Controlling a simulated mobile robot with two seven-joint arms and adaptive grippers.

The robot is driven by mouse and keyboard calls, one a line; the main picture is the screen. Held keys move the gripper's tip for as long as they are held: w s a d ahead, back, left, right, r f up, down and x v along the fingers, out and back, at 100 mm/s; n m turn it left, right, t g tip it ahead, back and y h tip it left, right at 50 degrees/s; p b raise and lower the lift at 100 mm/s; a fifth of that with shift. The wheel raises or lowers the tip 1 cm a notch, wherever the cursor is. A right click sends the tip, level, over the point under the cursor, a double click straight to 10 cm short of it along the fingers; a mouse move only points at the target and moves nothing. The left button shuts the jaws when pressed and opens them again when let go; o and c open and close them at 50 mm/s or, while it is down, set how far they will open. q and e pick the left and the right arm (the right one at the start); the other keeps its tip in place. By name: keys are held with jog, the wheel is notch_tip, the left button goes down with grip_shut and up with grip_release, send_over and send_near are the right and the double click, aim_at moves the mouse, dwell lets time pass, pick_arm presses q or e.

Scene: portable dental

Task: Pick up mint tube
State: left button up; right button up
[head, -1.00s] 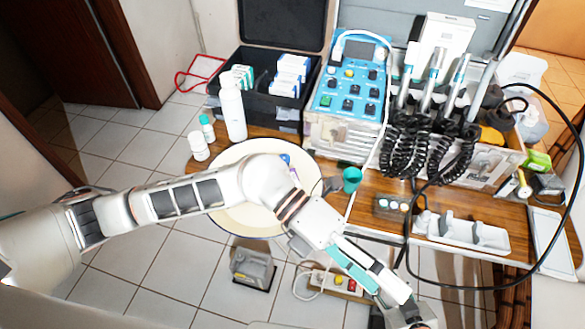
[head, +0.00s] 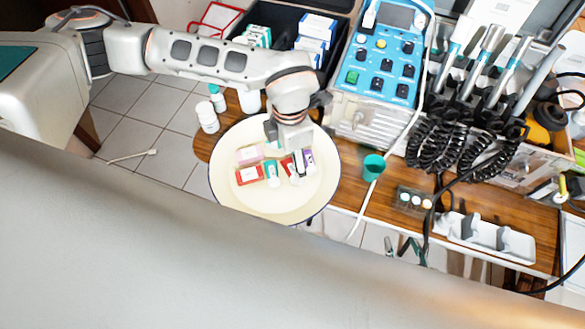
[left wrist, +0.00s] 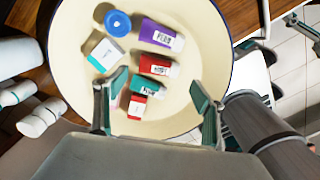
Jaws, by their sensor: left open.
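The likely mint tube is a small teal piece with a white label (left wrist: 147,87), lying in the cream bowl (left wrist: 85,105) between a red tube (left wrist: 158,65) and a red box (left wrist: 137,106). In the head view it is the teal piece (head: 271,172). My left gripper (left wrist: 160,88) is open, its two teal-padded fingers spread to either side of the teal and red pieces. In the head view my left gripper (head: 294,150) points down over the bowl (head: 232,205) and partly covers the pieces. I cannot tell whether the fingers touch anything. My right gripper is not in view.
The bowl also holds a purple tube (left wrist: 160,35), a blue-capped item (left wrist: 117,23) and a white-and-teal box (left wrist: 105,55). White bottles (head: 207,117) stand left of the bowl. A green cup (head: 373,167) and a blue control unit (head: 382,65) stand to its right.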

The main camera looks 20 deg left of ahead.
aim_at(292, 168)
pick_arm(q)
jog(key=f, duration=0.4)
jog(key=shift+w+d+f, duration=0.1)
jog(key=shift+w+f, duration=0.15)
jog(key=shift+f, duration=0.15)
jog(key=c, duration=1.1)
jog(key=shift+c, duration=0.2)
jog(key=shift+r, duration=0.15)
